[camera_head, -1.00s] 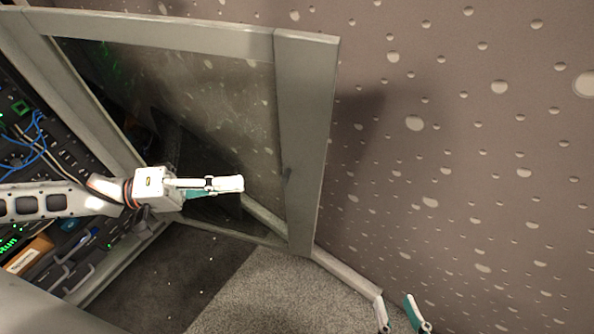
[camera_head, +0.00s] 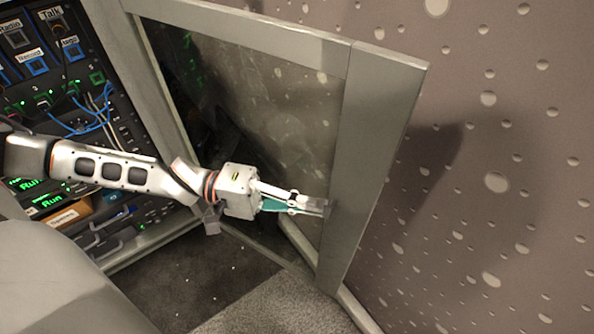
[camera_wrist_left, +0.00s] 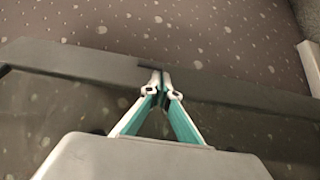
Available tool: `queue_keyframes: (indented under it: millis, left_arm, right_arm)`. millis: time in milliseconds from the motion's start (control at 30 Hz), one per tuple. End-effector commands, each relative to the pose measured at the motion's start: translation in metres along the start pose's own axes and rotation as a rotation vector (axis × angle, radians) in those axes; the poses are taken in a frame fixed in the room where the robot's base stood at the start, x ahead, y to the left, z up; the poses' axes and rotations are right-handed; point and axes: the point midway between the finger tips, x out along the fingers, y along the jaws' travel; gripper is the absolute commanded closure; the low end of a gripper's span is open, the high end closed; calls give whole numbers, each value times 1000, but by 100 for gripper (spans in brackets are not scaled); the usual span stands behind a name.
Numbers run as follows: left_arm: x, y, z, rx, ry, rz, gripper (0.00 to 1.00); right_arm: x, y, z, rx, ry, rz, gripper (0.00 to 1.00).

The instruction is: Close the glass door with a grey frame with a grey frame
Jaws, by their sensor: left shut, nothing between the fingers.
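The glass door with a grey frame (camera_head: 372,150) stands open, swung out from the rack cabinet at the left. Its dark glass pane (camera_head: 270,110) reflects the dotted wall. My left gripper (camera_head: 326,207) is in front of the glass, with its fingertips at the inner edge of the door's free-side frame bar. In the left wrist view the fingertips (camera_wrist_left: 161,76) are together with nothing between them, and they lie over the grey frame bar (camera_wrist_left: 80,62). I cannot tell whether they touch it. My right gripper is out of view.
The cabinet (camera_head: 75,120) at the left holds panels, blue cables and green-lit displays. A brown wall (camera_head: 490,180) with pale spots is behind the door. A dark mat (camera_head: 190,290) and grey carpet (camera_head: 275,305) cover the floor below.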

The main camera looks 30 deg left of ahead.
Motion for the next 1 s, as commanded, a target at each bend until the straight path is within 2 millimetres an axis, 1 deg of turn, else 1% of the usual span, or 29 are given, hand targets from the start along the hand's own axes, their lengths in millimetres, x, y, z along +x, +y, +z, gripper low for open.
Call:
queue_keyframes:
  millis: [133,367,467,567,667,800,900,1000]
  left_arm:
    - [4,1,0,1,0,1,100]
    - [3,1,0,2,0,1,100]
    - [1,1,4,4,-10,-1,100]
    - [-8,3,20,7,-45,-1,100]
    - [-22,5,44,9,-101,-1,100]
    - [-45,4,80,8,-186,-1,100]
    - [-63,3,104,8,-247,-1,100]
    - [-83,2,127,5,-307,-3,100]
  right_arm:
    - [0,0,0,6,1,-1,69]
    - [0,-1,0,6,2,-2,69]
    - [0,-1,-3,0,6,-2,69]
    - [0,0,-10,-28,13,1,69]
    - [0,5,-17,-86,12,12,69]
    - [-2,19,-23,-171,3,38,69]
    - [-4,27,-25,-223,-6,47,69]
    - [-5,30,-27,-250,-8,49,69]
